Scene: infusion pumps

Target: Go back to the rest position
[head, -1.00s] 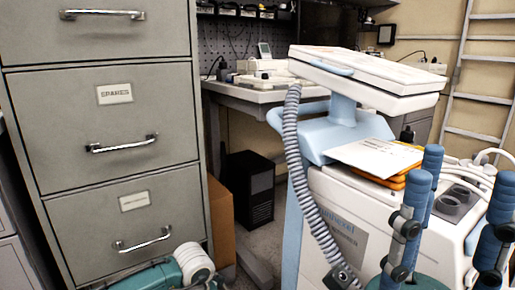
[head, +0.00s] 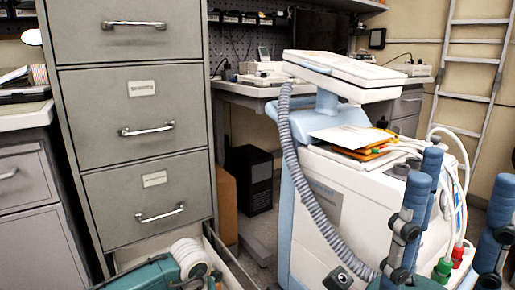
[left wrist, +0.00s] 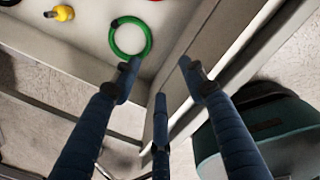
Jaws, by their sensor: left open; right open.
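My right gripper (head: 462,195) shows at the lower right of the head view. Its blue fingers stand up, spread apart, with nothing between them. They are in front of the white and blue medical cart (head: 335,190). My left gripper (left wrist: 158,88) shows in the left wrist view. Its dark blue fingers are spread and empty. Beyond its fingertips, a green ring (left wrist: 119,50) lies on a pale surface with a metal edge. I cannot make out the left gripper's fingers in the head view.
A grey filing cabinet (head: 130,105) stands at the left, its low drawer (head: 232,268) pulled out. The cart, with a grey hose (head: 300,165), fills the middle right. A black box (head: 252,178) stands on the floor between them. A yellow fitting (left wrist: 62,13) lies near the ring.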

